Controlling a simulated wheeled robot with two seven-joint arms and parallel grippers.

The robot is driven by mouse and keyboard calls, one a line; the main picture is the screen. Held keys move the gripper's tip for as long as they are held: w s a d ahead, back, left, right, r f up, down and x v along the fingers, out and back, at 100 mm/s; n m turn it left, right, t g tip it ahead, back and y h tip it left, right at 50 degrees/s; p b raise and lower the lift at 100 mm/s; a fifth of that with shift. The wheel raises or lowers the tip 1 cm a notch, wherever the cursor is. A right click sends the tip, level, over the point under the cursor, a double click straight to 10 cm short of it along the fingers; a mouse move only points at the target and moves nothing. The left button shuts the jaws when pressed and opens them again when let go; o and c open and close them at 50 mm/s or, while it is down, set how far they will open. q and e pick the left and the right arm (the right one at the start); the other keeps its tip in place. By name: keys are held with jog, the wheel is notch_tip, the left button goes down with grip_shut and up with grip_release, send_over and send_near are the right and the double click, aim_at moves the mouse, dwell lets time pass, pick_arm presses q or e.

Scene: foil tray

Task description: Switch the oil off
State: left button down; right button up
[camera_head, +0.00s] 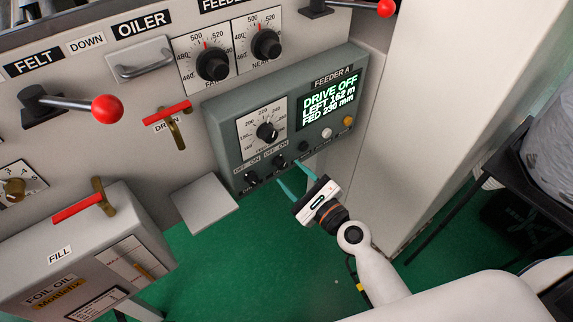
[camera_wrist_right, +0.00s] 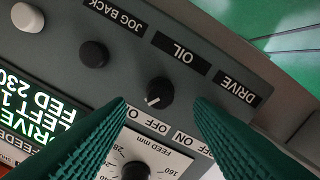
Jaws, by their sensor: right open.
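The oil switch is a small black knob (camera_wrist_right: 160,92) next to the OIL label (camera_wrist_right: 179,53) in the right wrist view. Its white pointer line slants to the lower left, toward the partly covered ON mark. In the head view the knob (camera_head: 279,160) is on the lower edge of the grey Feeder A panel (camera_head: 228,128). My right gripper (camera_head: 289,173) is open in front of it. In the wrist view its green fingers (camera_wrist_right: 163,104) stand either side of the knob, with no visible contact. My left gripper is out of view.
The drive knob (camera_head: 251,178) is left of the oil knob; a finger hides it in the wrist view. Black and white buttons (camera_wrist_right: 94,54) sit nearby. The lit display (camera_head: 330,98) reads DRIVE OFF. A grey box (camera_head: 70,250) stands at left.

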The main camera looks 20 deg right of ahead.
aim_at(283, 166)
jog(key=shift+x, duration=1.6)
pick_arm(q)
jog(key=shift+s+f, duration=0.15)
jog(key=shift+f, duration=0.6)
pick_arm(e)
jog(key=c, duration=1)
